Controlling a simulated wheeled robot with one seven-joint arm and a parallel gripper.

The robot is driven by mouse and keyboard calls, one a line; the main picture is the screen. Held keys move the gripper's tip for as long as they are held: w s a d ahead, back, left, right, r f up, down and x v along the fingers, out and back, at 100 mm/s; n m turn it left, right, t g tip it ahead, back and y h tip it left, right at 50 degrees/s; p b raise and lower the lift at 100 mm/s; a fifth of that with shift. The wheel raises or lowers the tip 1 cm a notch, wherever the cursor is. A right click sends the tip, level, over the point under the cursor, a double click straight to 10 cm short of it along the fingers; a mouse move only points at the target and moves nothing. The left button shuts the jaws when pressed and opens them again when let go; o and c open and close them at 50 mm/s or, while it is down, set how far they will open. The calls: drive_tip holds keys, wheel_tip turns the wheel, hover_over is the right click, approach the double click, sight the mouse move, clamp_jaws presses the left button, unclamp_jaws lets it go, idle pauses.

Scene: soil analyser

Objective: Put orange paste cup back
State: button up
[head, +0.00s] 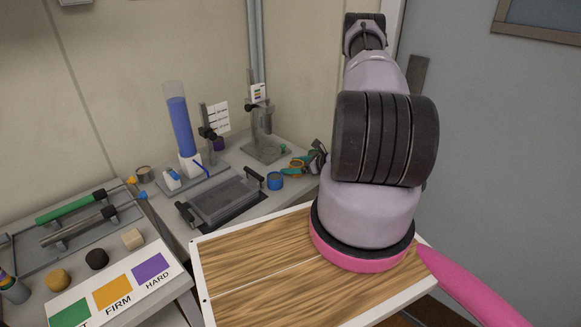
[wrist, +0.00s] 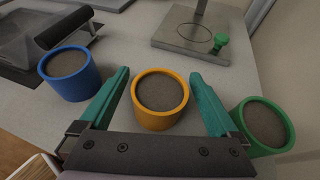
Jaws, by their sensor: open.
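The orange paste cup (wrist: 159,99) is filled with grey-brown paste and stands upright on the grey bench. It also shows in the head view (head: 297,167), partly covered by my gripper. My gripper (wrist: 160,80) is open, with one teal finger on each side of the orange cup. The fingers look apart from the cup's wall, with a narrow gap on both sides. In the head view my gripper (head: 305,160) is low at the bench's right end.
A blue cup (wrist: 69,73) stands left of the orange cup and a green cup (wrist: 263,125) stands close on the right, near my right finger. A metal stand base (wrist: 190,42) with a green knob lies behind. A grey lidded tray (head: 222,200) sits left of the cups.

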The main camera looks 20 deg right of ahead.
drive_tip(key=v, duration=1)
drive_tip(key=shift+s+d+r, duration=0.15)
drive_tip(key=shift+s+d, duration=0.05)
drive_tip(key=shift+s, duration=0.1)
drive_tip(key=a+r+n+g+y, duration=0.1)
drive_tip(key=a+r+n+g, duration=0.45)
drive_tip(key=r, duration=0.85)
drive_tip(key=a+r+n+g+y, duration=0.2)
drive_tip(key=a+r+n, duration=0.65)
drive_tip(key=r, duration=0.55)
drive_tip(key=s+a+r+n+t+h, duration=0.2)
drive_tip(key=s+a+r+n+h, duration=0.1)
drive_tip(key=s+r, duration=0.6)
drive_tip(key=s+a+r+n+t+h, duration=0.1)
drive_tip(key=s+a+r+n+h, duration=0.2)
drive_tip(key=s+r+n+h, duration=0.2)
drive_tip(key=s+r+n, duration=0.3)
drive_tip(key=r, duration=0.4)
drive_tip(key=shift+s+a+r+t+h, duration=0.2)
drive_tip(key=shift+s+a+t+h, duration=0.1)
drive_tip(key=shift+s+a+t, duration=0.1)
